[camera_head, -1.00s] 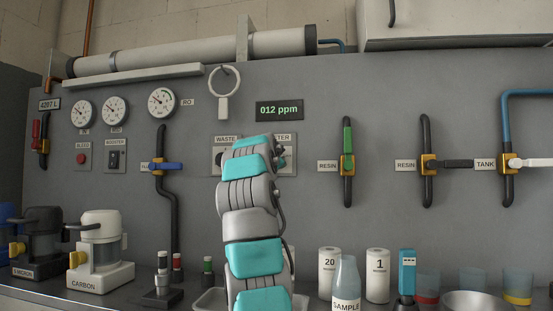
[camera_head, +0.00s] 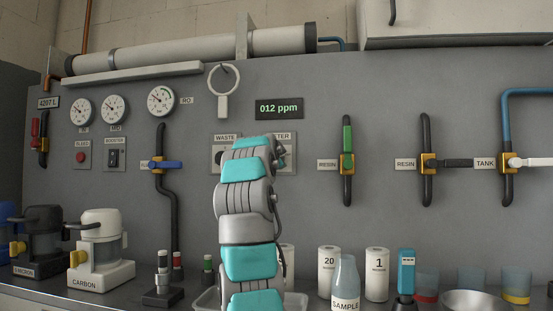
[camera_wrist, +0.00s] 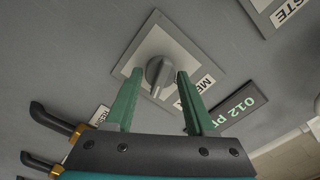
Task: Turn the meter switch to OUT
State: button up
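The meter switch (camera_wrist: 158,72) is a grey round knob with a raised grip on a pale square plate, seen in the wrist view. Its label is partly hidden by a finger, and I cannot read any position mark. In the head view, my arm covers the knob, and only part of the meter plate (camera_head: 288,160) shows. My gripper (camera_wrist: 160,76) is open, its two green fingers apart, with one tip on each side of the knob as seen from the wrist. I cannot tell whether either finger touches it.
The ppm display (camera_head: 279,108) reads 012, above the meter plate. The waste plate (camera_head: 217,160) is close on the left. A green-handled resin valve (camera_head: 347,160) is to the right. A sample bottle (camera_head: 345,280) and canisters stand on the counter below.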

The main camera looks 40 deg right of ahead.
jog(key=o, duration=0.3)
jog(key=shift+a, duration=0.15)
jog(key=b+v, duration=0.1)
jog(key=v, duration=0.6)
jog(key=shift+s+a, duration=0.15)
jog(key=shift+s, duration=0.1)
jog(key=shift+w, duration=0.1)
dwell(0.3)
